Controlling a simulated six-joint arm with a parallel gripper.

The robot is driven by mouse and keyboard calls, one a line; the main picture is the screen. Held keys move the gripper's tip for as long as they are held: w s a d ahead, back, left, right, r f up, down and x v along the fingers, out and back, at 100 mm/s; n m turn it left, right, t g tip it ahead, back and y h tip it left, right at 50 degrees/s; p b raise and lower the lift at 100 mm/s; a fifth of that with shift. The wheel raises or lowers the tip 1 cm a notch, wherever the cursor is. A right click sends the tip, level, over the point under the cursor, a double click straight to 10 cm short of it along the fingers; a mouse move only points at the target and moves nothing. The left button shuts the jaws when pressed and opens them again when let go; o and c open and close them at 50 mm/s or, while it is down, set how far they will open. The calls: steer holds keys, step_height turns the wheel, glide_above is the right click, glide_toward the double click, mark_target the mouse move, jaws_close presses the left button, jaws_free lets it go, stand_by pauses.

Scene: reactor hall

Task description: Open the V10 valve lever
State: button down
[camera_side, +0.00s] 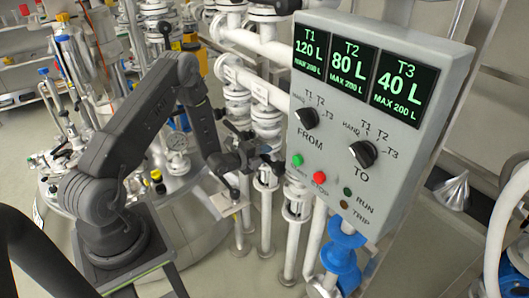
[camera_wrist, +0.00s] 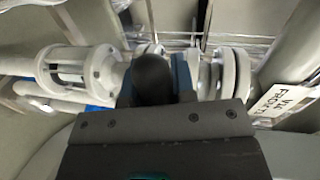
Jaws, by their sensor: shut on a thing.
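My gripper (camera_side: 262,163) is in the middle of the side view, at the white flanged pipes left of the control panel. In the wrist view its dark body fills the lower middle, and a dark rounded part (camera_wrist: 153,80) stands up from it at the pipe. Blue parts (camera_wrist: 184,76) show beside this rounded part. The gripper is shut on what appears to be a valve lever, mostly hidden by the gripper. The lever's angle cannot be told. No V10 tag can be read in either view.
The grey control panel (camera_side: 445,62) with tank readouts and knobs stands close right of my gripper. White pipes (camera_side: 238,100) run behind it. A steel vessel with fittings stands at left. A white tag (camera_wrist: 279,98), hard to read, is at right in the wrist view.

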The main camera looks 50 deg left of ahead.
steer(key=d+f+n+t+h, duration=0.1)
steer(key=d+f+n+h, duration=0.2)
steer(key=d+f+n, duration=0.6)
steer(key=shift+n, duration=2.3)
steer(key=shift+d, duration=0.1)
steer(key=c, duration=1)
jaws_free()
steer(key=shift+r+t, duration=0.15)
steer(key=shift+t, duration=0.15)
steer(key=shift+o, duration=0.2)
steer(key=s+a, duration=0.3)
steer(key=s, duration=1)
steer(key=shift+s+r, duration=0.2)
steer(key=shift+s, duration=0.1)
